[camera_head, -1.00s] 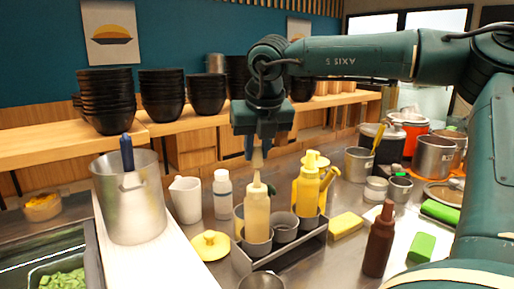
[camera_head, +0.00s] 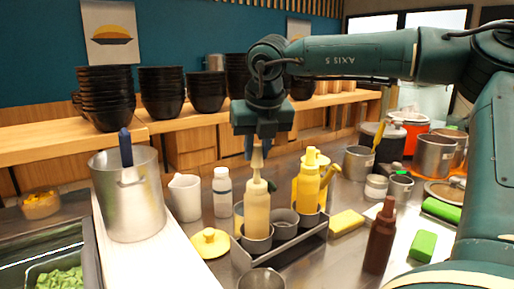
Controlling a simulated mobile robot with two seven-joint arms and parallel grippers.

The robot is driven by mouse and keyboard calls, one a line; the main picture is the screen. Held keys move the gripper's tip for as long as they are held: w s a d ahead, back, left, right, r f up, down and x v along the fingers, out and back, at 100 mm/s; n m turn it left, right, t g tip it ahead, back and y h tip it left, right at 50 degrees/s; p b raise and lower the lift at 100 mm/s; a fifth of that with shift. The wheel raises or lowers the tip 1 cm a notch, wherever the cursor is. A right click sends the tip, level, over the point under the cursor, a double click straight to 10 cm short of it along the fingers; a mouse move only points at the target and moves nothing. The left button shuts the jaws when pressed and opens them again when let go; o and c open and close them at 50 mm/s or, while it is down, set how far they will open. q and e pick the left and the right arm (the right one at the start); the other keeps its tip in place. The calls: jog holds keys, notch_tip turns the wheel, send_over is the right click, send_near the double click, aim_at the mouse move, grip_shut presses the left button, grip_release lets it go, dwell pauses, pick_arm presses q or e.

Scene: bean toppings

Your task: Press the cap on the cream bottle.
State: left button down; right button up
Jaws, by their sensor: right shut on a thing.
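The cream bottle (camera_head: 257,212) stands upright in a cup of the metal condiment rack (camera_head: 290,250). Its pale pointed cap (camera_head: 257,158) is directly above its neck, under my right gripper (camera_head: 257,147). The gripper points down from above and is shut on the cap. The cap appears to meet the bottle's top, but I cannot tell whether it is seated. My left gripper is not in view.
Yellow bottles (camera_head: 308,187) stand in the rack beside the cream bottle. A brown bottle (camera_head: 379,240) is at the right, and a yellow lid (camera_head: 210,243) lies at the left. A large steel pot (camera_head: 135,205), a white jug (camera_head: 185,198) and a white bottle (camera_head: 222,192) stand farther left.

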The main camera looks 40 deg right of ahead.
jog(key=shift+f+b, duration=0.85)
jog(key=shift+f, duration=0.2)
jog(key=shift+f, duration=0.1)
jog(key=shift+f+b, duration=0.45)
jog(key=shift+b, duration=0.15)
jog(key=shift+f+b, duration=0.2)
jog(key=shift+b, duration=0.15)
jog(key=o, duration=1.2)
jog(key=shift+o, duration=0.2)
